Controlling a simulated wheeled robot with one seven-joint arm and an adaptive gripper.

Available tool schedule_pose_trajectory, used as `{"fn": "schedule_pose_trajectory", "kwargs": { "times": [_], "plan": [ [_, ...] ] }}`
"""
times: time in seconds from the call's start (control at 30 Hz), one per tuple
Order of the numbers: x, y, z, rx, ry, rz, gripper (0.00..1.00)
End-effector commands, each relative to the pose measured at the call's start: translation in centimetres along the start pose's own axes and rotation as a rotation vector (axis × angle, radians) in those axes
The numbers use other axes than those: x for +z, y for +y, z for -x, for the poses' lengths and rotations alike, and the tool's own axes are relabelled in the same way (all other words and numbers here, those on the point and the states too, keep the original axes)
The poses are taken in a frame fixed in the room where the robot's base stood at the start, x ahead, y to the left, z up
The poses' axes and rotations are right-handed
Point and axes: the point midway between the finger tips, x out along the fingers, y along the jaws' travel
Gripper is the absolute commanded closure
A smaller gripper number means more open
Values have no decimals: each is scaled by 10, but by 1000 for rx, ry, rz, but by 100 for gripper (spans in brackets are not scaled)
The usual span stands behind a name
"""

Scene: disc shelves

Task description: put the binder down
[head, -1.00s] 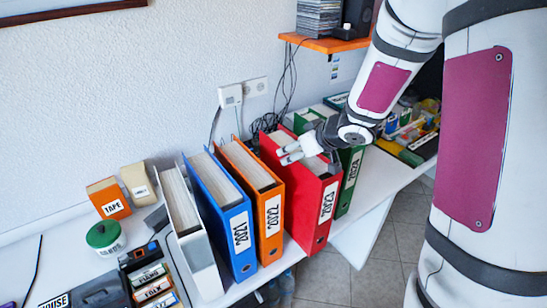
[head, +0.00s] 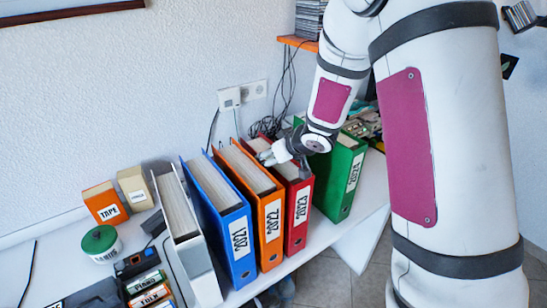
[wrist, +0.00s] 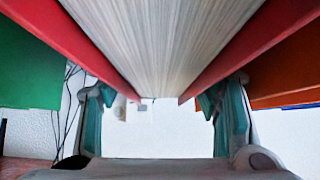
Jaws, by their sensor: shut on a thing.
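The red binder (head: 298,222), labelled 2023, is upright in the row of binders. It stands between the orange 2022 binder (head: 270,228) and the green 2024 binder (head: 341,186). My gripper (head: 274,156) is above it, shut on its upper part. In the wrist view the red binder (wrist: 233,58) runs between my two fingers (wrist: 155,105), one against each cover, with its pages facing the camera. Its lower edge is about in line with its neighbours' edges; I cannot tell whether it bears fully on the white desk (head: 330,236).
The blue 2021 binder (head: 234,235) and a white binder (head: 190,242) stand to the left. A tape box (head: 105,203) and a green-lidded tub (head: 100,243) are further left. A gap lies between the red and green binders. An orange shelf (head: 297,42) hangs behind.

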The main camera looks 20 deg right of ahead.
Motion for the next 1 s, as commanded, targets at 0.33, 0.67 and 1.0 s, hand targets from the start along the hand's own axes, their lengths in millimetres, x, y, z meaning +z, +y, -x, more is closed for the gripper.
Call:
{"fn": "schedule_pose_trajectory", "kwargs": {
  "times": [0.33,0.67,1.0],
  "plan": [
    [2,0,-2,-1,0,1,29],
    [2,0,-1,-1,0,1,22],
    [-2,0,40,2,3,0,22]
  ]
}}
